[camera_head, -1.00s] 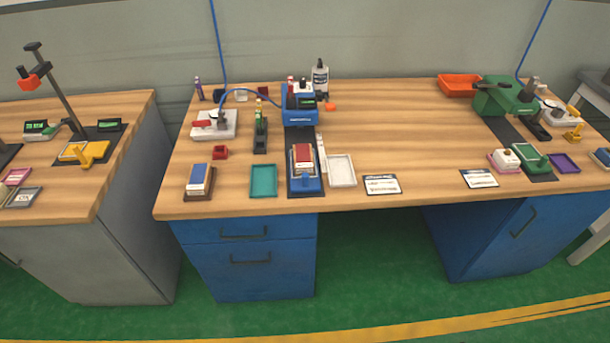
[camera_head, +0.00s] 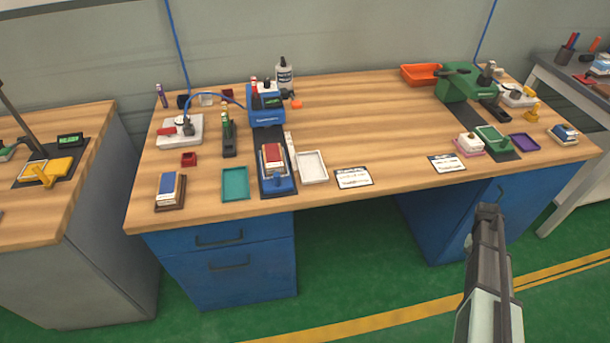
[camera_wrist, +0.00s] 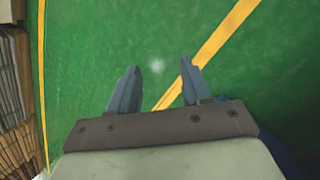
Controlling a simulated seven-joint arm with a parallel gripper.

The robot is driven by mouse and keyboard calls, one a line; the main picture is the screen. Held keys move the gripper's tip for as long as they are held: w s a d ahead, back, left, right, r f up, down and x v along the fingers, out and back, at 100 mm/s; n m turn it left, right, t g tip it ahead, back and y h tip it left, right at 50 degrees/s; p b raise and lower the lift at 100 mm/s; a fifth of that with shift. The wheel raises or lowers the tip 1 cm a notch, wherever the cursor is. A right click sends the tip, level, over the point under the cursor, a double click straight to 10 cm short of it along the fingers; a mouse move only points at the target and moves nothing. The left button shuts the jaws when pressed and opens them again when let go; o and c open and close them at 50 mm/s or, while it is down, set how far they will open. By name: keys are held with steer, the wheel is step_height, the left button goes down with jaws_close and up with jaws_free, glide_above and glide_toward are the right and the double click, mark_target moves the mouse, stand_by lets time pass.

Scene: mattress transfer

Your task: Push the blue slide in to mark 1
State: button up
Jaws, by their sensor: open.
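The blue slide (camera_head: 281,186) sits at the near end of a dark track (camera_head: 269,140) that runs back to a blue machine (camera_head: 266,117). A red-topped block with pale sides (camera_head: 271,155) rests on the slide. A narrow pale strip (camera_head: 290,144) lies along the right of the track; any mark on it is too small to read. My gripper (camera_head: 489,212) is in front of the bench at the lower right, well away from the slide. In the wrist view my gripper (camera_wrist: 158,75) is open and empty, with green floor beyond its fingers.
A teal tray (camera_head: 235,197) lies left of the track, and a white tray (camera_head: 325,166) lies right of it. A blue-topped block (camera_head: 170,187) stands at the front left. A green machine (camera_head: 468,82) stands at the right. The bench middle (camera_head: 360,125) is clear.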

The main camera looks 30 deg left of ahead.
steer(key=w+a+r+m+t+h, duration=0.1)
steer(key=w+a+r+m+t, duration=0.1)
steer(key=w+r, duration=1.8)
steer(key=a+r+n, duration=0.1)
steer(key=a+r, duration=0.7)
steer(key=r, duration=0.1)
steer(key=s+a+r+n+t, duration=0.1)
steer(key=s+a+r+n, duration=0.15)
steer(key=a, duration=0.55)
steer(key=s+a+r+n, duration=0.1)
steer(key=s+a, duration=0.3)
steer(key=a, duration=0.5)
steer(key=n+y, duration=0.4)
steer(key=n, duration=0.6)
glide_toward(277, 175)
steer(key=shift+m+t, duration=0.25)
steer(key=shift+t, duration=0.05)
steer(key=f, duration=1.1)
steer(key=shift+s, duration=0.2)
